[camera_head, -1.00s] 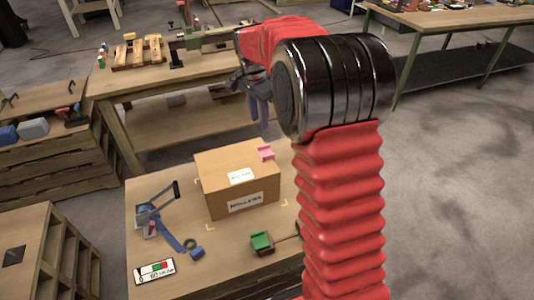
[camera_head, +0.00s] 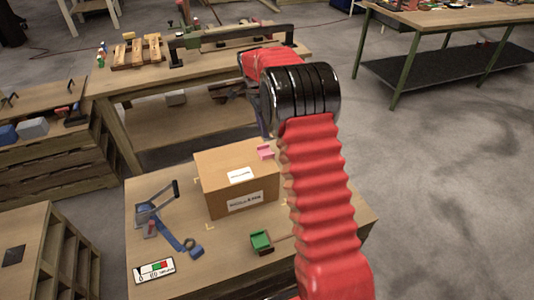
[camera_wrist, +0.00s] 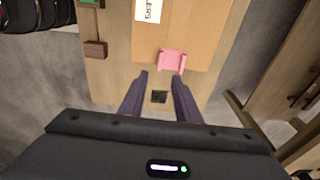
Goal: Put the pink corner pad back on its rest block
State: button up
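The pink corner pad (camera_head: 265,152) sits at the top edge of the cardboard box (camera_head: 222,192) on the table. In the wrist view the pad (camera_wrist: 172,60) is at the box's near edge, just beyond my fingertips and a little right of centre. My gripper (camera_wrist: 161,77) is open, its two dark fingers apart with nothing between them. In the head view my gripper is mostly hidden behind my arm. A small brown block (camera_wrist: 95,49) lies on the table left of the box in the wrist view; I cannot tell whether it is the rest block.
A green pad (camera_head: 261,239) sits in a brown holder in front of the box. A blue tool (camera_head: 170,222) and a label card (camera_head: 154,271) lie left of it. A dark square (camera_wrist: 159,97) shows on the table below my fingers. Another workbench (camera_head: 205,72) stands behind.

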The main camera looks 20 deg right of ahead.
send_over(267, 155)
jog(key=f, duration=0.8)
jog(key=shift+a+f, duration=0.2)
jog(key=shift+a, duration=0.1)
jog(key=shift+w+d+f, duration=0.1)
jog(key=shift+d+f, duration=0.1)
jog(key=shift+f, duration=1.1)
jog(key=shift+d+f, duration=0.2)
jog(key=shift+f, duration=1.05)
grip_shut()
